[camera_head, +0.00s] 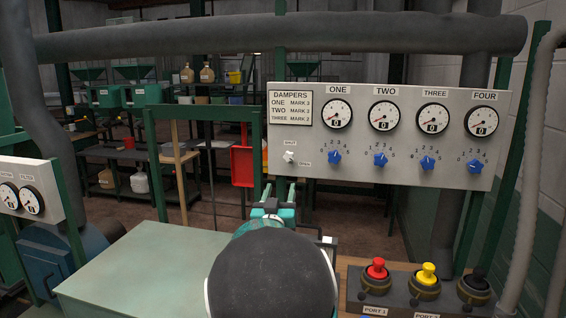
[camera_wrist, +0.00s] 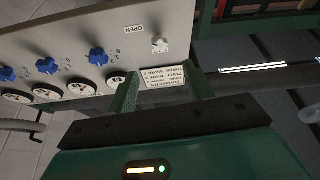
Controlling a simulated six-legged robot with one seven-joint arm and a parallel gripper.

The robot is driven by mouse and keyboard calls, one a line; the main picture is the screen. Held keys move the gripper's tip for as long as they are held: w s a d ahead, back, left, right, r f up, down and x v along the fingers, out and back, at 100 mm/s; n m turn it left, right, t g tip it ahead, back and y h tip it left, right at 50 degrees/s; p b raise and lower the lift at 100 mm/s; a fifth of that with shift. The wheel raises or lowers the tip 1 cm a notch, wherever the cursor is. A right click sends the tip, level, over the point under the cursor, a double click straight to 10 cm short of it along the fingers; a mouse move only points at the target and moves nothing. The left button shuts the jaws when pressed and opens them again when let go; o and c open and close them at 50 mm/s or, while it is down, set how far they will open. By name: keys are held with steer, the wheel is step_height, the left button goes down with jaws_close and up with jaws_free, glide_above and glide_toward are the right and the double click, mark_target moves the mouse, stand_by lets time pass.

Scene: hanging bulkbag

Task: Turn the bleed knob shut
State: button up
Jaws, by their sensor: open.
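A small white knob (camera_head: 289,157) sits at the lower left of the grey gauge panel (camera_head: 400,160), with a SHUT label above it and an OPEN label to its lower right. Which way it points is too small to tell. The white knob (camera_wrist: 160,44) also shows in the wrist view, beside the OPEN label, beyond my fingertips and apart from them. My gripper (camera_head: 271,206) is open and empty, below the knob in the head view. In the wrist view my gripper's two fingers (camera_wrist: 164,84) reach towards the panel, with the DAMPERS label plate (camera_wrist: 161,78) seen between them.
Several blue dial knobs (camera_head: 380,159) and gauges (camera_head: 384,115) line the panel to the right. A pale green cabinet top (camera_head: 140,265) lies at left. A thick grey pipe (camera_head: 150,42) runs overhead.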

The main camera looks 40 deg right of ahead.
mark_target(288, 160)
steer(key=x, duration=1.3)
steer(key=shift+d, duration=0.25)
steer(key=c, duration=1)
steer(key=shift+o, duration=0.2)
